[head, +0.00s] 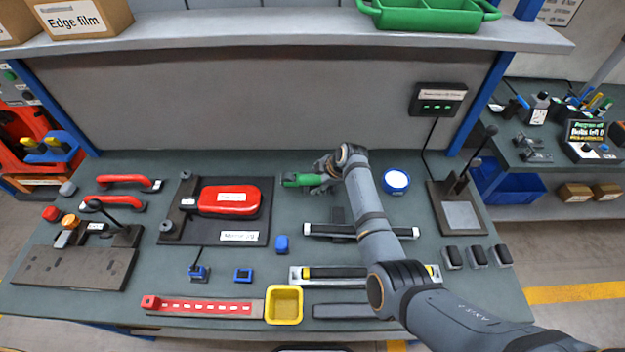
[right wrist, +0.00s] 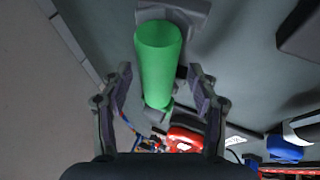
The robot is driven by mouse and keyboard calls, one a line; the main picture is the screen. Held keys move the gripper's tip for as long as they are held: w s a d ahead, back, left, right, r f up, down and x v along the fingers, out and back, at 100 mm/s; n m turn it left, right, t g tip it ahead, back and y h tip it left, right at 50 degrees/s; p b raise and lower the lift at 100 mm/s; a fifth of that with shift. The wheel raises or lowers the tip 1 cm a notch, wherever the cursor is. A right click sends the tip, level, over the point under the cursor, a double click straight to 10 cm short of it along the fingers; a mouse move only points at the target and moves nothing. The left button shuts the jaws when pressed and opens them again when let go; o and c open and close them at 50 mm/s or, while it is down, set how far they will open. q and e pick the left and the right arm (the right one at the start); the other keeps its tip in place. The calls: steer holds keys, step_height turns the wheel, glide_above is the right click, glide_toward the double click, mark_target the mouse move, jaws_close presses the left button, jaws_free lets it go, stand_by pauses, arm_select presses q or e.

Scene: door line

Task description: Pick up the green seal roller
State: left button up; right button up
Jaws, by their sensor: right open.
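The green seal roller (head: 298,180) lies near the back middle of the workbench, just right of the red case. In the right wrist view the roller (right wrist: 158,62) is a green cylinder, with a grey part at each end. My right gripper (head: 322,181) is at the roller's right end in the head view. In the right wrist view my right gripper (right wrist: 160,85) is open, with one finger on each side of the roller and gaps showing between. My left gripper is not in view.
A red case (head: 228,198) on a dark plate lies left of the roller. A round white-and-blue dish (head: 396,181) stands to the right. The shelf (head: 300,38) overhangs behind.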

jaws_close()
stand_by(0.3)
